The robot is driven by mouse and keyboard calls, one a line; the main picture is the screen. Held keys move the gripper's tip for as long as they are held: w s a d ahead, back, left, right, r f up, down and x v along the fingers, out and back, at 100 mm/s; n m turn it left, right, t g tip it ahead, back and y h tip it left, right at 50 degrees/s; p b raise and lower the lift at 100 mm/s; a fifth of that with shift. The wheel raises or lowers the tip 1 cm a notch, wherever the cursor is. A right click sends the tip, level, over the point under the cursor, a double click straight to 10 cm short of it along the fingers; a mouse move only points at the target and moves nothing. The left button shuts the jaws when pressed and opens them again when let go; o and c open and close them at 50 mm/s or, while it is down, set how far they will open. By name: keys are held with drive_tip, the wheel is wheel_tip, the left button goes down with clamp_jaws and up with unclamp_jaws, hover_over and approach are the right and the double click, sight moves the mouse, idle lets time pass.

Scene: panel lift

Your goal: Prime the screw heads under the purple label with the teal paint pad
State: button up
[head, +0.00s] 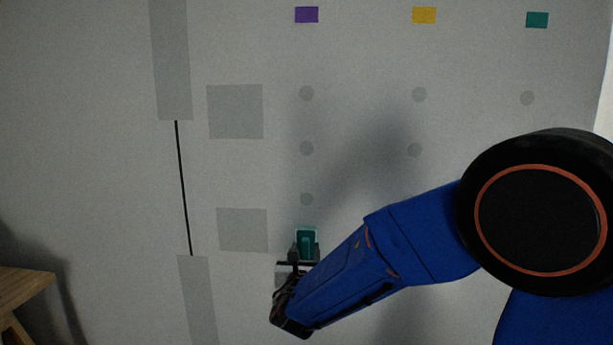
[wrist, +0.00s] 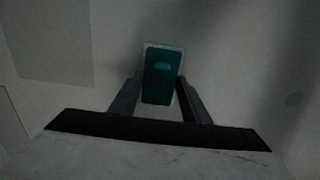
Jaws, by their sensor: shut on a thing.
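The purple label (head: 306,15) is at the top of the wall. Below it, three round grey screw heads run down in a column: the upper (head: 306,93), the middle (head: 307,148) and the lower (head: 306,199). My gripper (head: 305,252) is shut on the teal paint pad (head: 306,240), just below the lowest visible screw head. In the wrist view the teal pad (wrist: 161,77) sits between the two dark fingers of my gripper (wrist: 160,95). Whether the pad touches the wall is not clear. Anything behind the pad is hidden.
A yellow label (head: 424,15) and a teal label (head: 537,20) are to the right, with grey discs (head: 419,95) under them. Grey patches (head: 235,111) and a thin black line (head: 183,188) mark the wall at left. A wooden stand (head: 25,290) is at lower left.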

drive_tip(key=shift+r, duration=24.4)
drive_tip(key=shift+w+f, duration=0.1)
drive_tip(key=shift+f, duration=8.75)
